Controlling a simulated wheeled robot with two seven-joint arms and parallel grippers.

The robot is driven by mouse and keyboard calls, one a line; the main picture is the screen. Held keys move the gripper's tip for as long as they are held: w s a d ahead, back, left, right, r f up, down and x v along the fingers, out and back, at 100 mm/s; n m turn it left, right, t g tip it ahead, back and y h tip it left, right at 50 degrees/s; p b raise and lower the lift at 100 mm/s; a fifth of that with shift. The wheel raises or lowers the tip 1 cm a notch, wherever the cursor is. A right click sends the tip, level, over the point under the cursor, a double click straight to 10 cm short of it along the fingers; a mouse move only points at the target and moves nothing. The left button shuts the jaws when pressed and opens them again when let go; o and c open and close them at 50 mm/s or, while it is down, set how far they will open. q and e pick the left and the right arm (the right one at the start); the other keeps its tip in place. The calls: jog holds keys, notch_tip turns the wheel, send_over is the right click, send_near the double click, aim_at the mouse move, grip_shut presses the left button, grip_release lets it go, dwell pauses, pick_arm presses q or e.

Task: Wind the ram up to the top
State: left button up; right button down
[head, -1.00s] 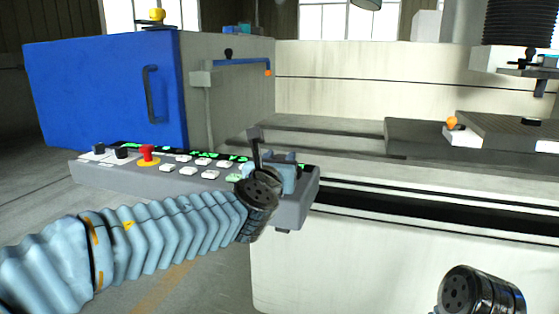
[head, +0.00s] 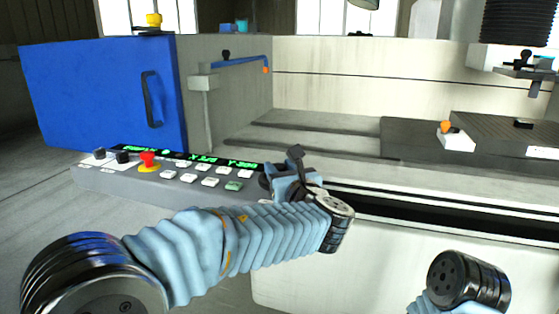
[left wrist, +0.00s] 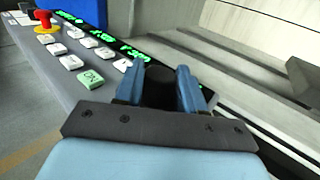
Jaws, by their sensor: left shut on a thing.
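My left gripper (head: 284,178) is at the right end of the grey control panel (head: 110,185). In the left wrist view its two blue fingers (left wrist: 160,92) are shut on a black round knob (left wrist: 160,84), one finger on each side. The knob is mostly hidden in the head view. The ram, with its black ribbed bellows (head: 520,22), hangs at the upper right, its top cut off by the picture edge. My right gripper is out of view; only part of that arm shows at the lower right.
The panel carries a red stop button (head: 148,160), white keys, a green key (head: 234,185) and lit green readouts (head: 200,158). A blue cabinet door (head: 95,95) stands behind it. The machine bed (head: 410,140) and an orange-knobbed block (head: 455,138) lie to the right.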

pick_arm(q)
jog(key=shift+d+n+g+y+p, duration=0.1)
jog(key=shift+n+g+y+p, duration=0.6)
jog(key=shift+y, duration=0.4)
jog(key=o, duration=1)
jog(key=shift+o, duration=0.2)
jog(key=b+v, duration=0.1)
jog(key=v, duration=1.2)
jog(key=shift+s, duration=0.35)
jog(key=shift+d+f, duration=0.1)
jog(key=shift+f, duration=0.05)
